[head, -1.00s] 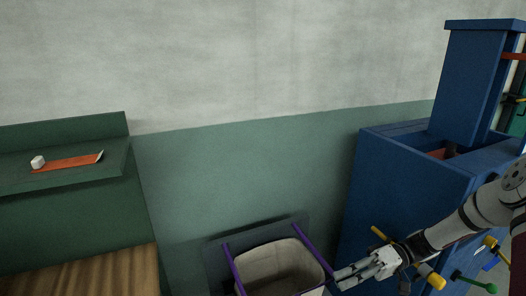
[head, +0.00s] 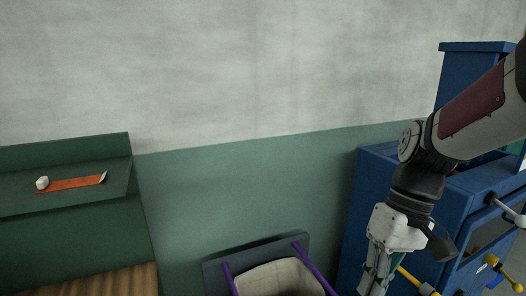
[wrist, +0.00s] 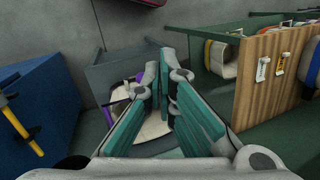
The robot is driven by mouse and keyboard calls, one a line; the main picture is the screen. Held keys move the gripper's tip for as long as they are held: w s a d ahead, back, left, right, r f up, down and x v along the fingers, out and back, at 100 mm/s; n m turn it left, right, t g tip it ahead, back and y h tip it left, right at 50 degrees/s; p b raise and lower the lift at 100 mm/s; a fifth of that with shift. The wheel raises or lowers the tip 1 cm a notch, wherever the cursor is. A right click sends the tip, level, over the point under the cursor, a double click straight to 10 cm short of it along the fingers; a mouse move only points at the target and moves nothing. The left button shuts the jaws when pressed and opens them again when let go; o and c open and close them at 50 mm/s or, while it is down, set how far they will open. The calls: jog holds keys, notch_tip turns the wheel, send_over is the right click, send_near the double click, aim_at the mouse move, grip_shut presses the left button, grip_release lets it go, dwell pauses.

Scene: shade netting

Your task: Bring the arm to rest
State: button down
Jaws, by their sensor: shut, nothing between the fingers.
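My arm is bent in the right part of the head view, in front of the blue cabinet. My gripper (head: 374,284) hangs from it with its fingers pointing down at the bottom edge of the frame. In the wrist view my gripper (wrist: 163,66) shows teal-padded fingers drawn together at the tips, with nothing held. The fingers point over a cream-lined bin (head: 272,277) with purple side bars. The bin's lining also shows in part behind the fingers in the wrist view (wrist: 150,127).
A blue cabinet (head: 368,205) with coloured handles stands close behind my arm. A wooden surface (head: 110,281) lies below. The wall area between is clear.

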jog(key=s+d+r+m+t+h, duration=0.1)
jog(key=s+r+m+t+h, duration=0.2)
jog(key=s+r+t, duration=0.3)
jog(key=shift+s+r+t+p, duration=0.3)
jog(key=shift+s+r+p, duration=0.1)
jog(key=shift+s, duration=1.75)
